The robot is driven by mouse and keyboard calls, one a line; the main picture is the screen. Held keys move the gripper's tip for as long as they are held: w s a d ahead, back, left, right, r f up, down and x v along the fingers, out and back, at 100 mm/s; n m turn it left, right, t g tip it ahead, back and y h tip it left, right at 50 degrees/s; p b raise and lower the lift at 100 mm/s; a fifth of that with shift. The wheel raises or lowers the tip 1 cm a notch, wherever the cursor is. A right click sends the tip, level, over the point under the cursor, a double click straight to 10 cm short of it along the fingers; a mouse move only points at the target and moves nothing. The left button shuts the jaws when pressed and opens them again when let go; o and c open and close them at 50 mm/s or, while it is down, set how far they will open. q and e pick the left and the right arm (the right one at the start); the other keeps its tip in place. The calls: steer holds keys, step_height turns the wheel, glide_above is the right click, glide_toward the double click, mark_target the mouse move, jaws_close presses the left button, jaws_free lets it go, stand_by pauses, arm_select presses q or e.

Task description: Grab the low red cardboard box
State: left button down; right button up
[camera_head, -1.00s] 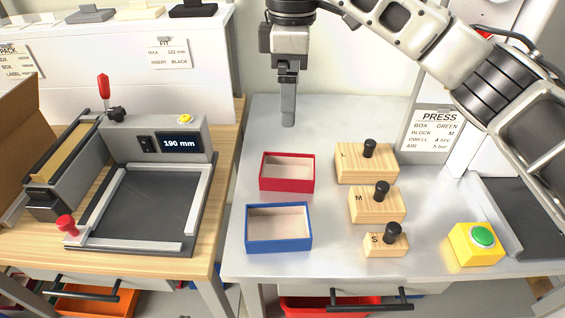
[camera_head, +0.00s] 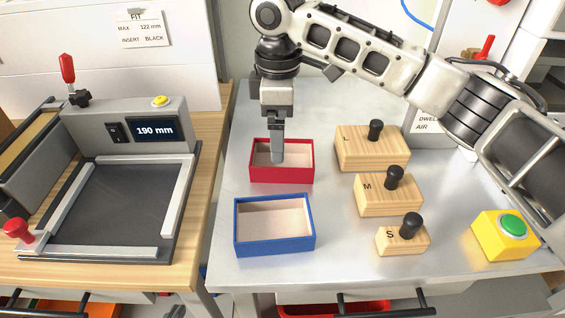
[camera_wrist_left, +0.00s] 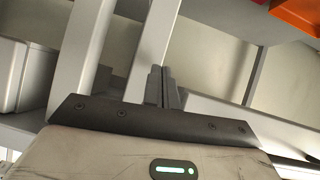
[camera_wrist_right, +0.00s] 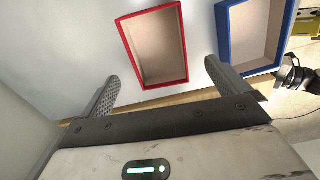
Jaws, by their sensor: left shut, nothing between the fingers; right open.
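The low red cardboard box (camera_head: 282,175) is open-topped with a pale inside and stands on the grey metal table. My right gripper (camera_head: 278,158) comes in from the right in the head view, points down and overlaps the box opening. The right wrist view shows its two fingers (camera_wrist_right: 164,78) open and empty, with the red box (camera_wrist_right: 155,84) ahead between them. I cannot tell how far above the box the fingertips are. My left gripper (camera_wrist_left: 162,86) shows only in its own wrist view, shut and empty, near pale frame bars.
A blue open box (camera_head: 274,245) stands just in front of the red one. Wooden blocks L (camera_head: 360,152), M (camera_head: 375,194) and S (camera_head: 395,240) with black knobs stand to the right. A yellow button box (camera_head: 495,235) is farther right. A sizing fixture (camera_head: 110,205) is left.

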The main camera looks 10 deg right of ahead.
steer(key=shift+d+f, duration=0.15)
steer(key=shift+f, duration=1.55)
steer(key=shift+d+f, duration=0.15)
steer(key=shift+f, duration=1.55)
steer(key=c, duration=1)
